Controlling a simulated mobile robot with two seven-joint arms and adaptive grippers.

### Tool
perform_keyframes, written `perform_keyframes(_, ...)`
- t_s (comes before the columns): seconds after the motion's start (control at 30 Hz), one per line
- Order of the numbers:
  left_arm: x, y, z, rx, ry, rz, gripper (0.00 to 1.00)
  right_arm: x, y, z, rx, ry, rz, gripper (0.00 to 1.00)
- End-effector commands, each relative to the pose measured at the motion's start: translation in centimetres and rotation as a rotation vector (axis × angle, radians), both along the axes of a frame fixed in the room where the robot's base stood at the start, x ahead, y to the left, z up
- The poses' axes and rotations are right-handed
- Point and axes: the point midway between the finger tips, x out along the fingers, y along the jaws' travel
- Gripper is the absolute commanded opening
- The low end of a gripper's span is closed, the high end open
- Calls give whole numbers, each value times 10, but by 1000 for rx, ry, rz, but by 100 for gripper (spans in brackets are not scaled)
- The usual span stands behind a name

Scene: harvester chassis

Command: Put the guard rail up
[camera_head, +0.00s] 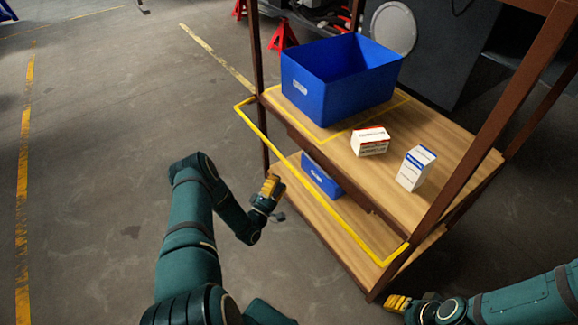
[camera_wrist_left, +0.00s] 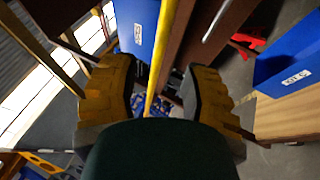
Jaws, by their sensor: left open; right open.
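The yellow guard rail (camera_head: 310,168) is a U-shaped bar at the front of the shelf. It sticks out low along the front edge of the upper wooden board, its ends near the posts. My left gripper (camera_head: 272,182) is in front of the rail, below and left of its middle in the head view. In the left wrist view its open fingers (camera_wrist_left: 158,92) stand wide apart. The yellow bar (camera_wrist_left: 168,45) appears in the gap between them, and I cannot tell its distance. My right gripper (camera_head: 394,302) is at the bottom right, near the shelf's lower front corner, apart from the rail.
A big blue bin (camera_head: 335,88) and two white boxes, one red-marked (camera_head: 370,146) and one blue-marked (camera_head: 414,172), stand on the upper board. A smaller blue bin (camera_head: 321,178) is on the lower board. Brown posts (camera_head: 470,160) frame the shelf. The floor at left is clear.

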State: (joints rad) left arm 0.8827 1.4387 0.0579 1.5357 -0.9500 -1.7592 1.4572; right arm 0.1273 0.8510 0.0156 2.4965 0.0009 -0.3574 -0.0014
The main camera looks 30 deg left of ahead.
Motion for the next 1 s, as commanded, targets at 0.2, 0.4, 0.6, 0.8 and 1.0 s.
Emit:
perform_keyframes(0.2,40,1,14,3,-2,-2,46,1,0,-6,0,-3,-1,46)
perform_keyframes(0.4,65,2,23,3,0,0,46,2,0,-9,0,-4,-1,46)
perform_keyframes(0.6,74,2,26,2,2,-1,46,2,0,-9,-1,-5,-1,46)
perform_keyframes(0.8,74,2,26,2,2,0,46,2,0,-9,-1,-5,-1,46)
perform_keyframes(1.0,74,2,26,2,2,0,0,2,0,-9,-1,-5,-2,46)
